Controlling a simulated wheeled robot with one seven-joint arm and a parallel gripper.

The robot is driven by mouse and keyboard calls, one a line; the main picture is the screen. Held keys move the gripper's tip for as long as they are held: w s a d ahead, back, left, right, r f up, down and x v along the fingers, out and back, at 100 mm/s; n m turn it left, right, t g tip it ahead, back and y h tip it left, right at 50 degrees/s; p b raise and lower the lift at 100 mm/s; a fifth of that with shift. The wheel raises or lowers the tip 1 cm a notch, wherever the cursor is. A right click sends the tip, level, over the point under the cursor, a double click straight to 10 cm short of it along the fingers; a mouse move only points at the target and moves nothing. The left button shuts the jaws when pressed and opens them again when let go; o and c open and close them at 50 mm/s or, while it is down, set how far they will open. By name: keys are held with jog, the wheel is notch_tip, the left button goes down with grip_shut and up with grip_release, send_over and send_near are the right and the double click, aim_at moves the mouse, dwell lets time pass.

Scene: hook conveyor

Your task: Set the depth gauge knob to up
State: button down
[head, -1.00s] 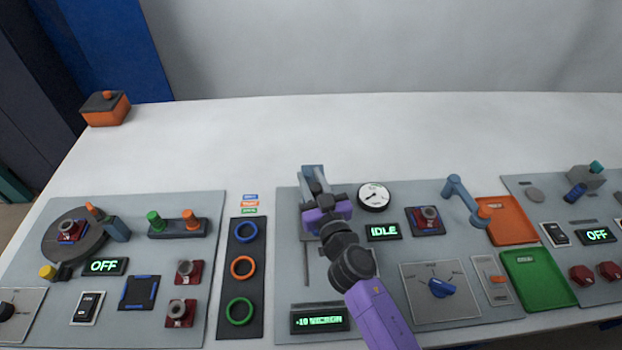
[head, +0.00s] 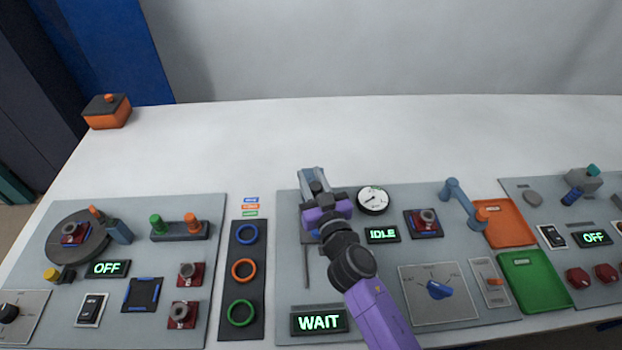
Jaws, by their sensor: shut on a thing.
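My gripper (head: 318,190) is over the upper left of the middle panel (head: 385,270), at the top of a narrow vertical slot (head: 307,265). It is shut on a small part there, apparently the depth gauge knob, which the gripper and wrist mostly hide. A blue-grey bracket (head: 309,174) shows just behind the fingers. The round white dial gauge (head: 373,199) is close to the right of the gripper, its needle toward the lower left. The display (head: 319,322) below the slot reads WAIT.
An IDLE display (head: 382,235), a red-and-blue fixture (head: 424,222) and a blue selector knob (head: 438,290) are to the right. Orange (head: 512,238) and green (head: 519,262) trays lie further right. A strip with three rings (head: 238,310) is left.

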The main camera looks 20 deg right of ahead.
aim_at(317, 192)
jog(key=shift+r, duration=0.35)
jog(key=c, duration=1.1)
grip_release()
jog(key=shift+f, duration=0.1)
jog(key=shift+s+f, duration=0.1)
jog(key=shift+s, duration=0.45)
jog(key=s+b, duration=0.1)
jog(key=s, duration=0.4)
jog(key=shift+s+a, duration=0.1)
jog(key=shift+a, duration=0.1)
jog(key=shift+s+b, duration=0.3)
jog(key=shift+s, duration=0.5)
